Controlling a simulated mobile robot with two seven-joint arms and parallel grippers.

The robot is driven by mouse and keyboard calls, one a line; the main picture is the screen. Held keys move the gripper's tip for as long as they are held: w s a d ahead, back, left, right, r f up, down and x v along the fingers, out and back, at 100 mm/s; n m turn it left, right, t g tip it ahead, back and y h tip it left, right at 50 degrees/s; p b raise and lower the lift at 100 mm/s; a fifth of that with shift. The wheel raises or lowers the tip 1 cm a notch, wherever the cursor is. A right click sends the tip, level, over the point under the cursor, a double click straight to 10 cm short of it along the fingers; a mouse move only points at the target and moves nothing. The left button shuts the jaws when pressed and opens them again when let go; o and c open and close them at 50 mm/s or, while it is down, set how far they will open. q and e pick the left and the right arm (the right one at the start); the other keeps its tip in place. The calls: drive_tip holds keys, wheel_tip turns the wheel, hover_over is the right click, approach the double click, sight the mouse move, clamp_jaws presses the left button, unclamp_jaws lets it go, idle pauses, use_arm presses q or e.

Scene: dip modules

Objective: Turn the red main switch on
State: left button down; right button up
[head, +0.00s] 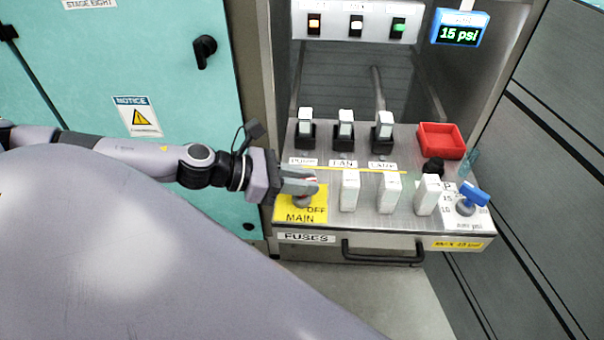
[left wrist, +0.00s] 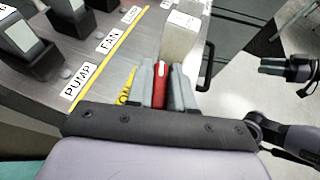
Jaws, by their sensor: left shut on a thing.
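The red main switch (left wrist: 161,85) shows as a red handle between the fingers of my left gripper (left wrist: 162,88) in the left wrist view. The switch sits over the yellow plate (head: 290,216) marked MAIN, at the panel's front left. My right gripper (left wrist: 278,66) shows small at the right of the left wrist view, away from the panel.
White blocks (head: 389,194) stand right of the plate, close to my left gripper. Behind are the PUMP, FAN and third switches (head: 344,130). A red tray (head: 440,140) and blue valve handle (head: 474,195) are at right. A display (head: 459,34) reads 15 psi.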

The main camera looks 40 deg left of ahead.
use_arm(q)
drive_tip(key=n+t+y+p, duration=0.1)
drive_tip(key=n+y+p, duration=0.1)
drive_tip(key=n+t+y+p, duration=0.1)
drive_tip(key=p, duration=0.2)
drive_tip(key=shift+s+d+r+n+t+y, duration=0.1)
drive_tip(key=shift+d+r+n+t+y, duration=0.05)
drive_tip(key=shift+r+n+t+y, duration=0.2)
drive_tip(key=shift+n+y+p, duration=0.45)
drive_tip(key=shift+n+p, duration=0.1)
drive_tip(key=shift+p, duration=0.25)
drive_tip(key=n+t+y+p, duration=0.1)
drive_tip(key=n+y+p, duration=0.1)
drive_tip(key=y+p, duration=0.1)
drive_tip(key=shift+n+p, duration=0.3)
drive_tip(key=shift+p, duration=0.05)
drive_tip(key=n+y+p, duration=0.3)
drive_tip(key=y, duration=0.1)
drive_tip(key=shift+f+n+p, duration=0.1)
drive_tip(key=shift+n+p, duration=0.2)
drive_tip(key=shift+p, duration=0.1)
drive_tip(key=shift+f+n+g+y+p, duration=0.1)
drive_tip(key=shift+n+g+y+p, duration=0.5)
drive_tip(key=shift+n+y, duration=0.55)
drive_tip(key=shift+f+n+g+y+p, duration=0.1)
drive_tip(key=shift+n+g+y+p, duration=0.15)
drive_tip(key=shift+n+y+p, duration=0.8)
drive_tip(key=shift+y, duration=0.4)
drive_tip(key=c, duration=1.1)
unclamp_jaws()
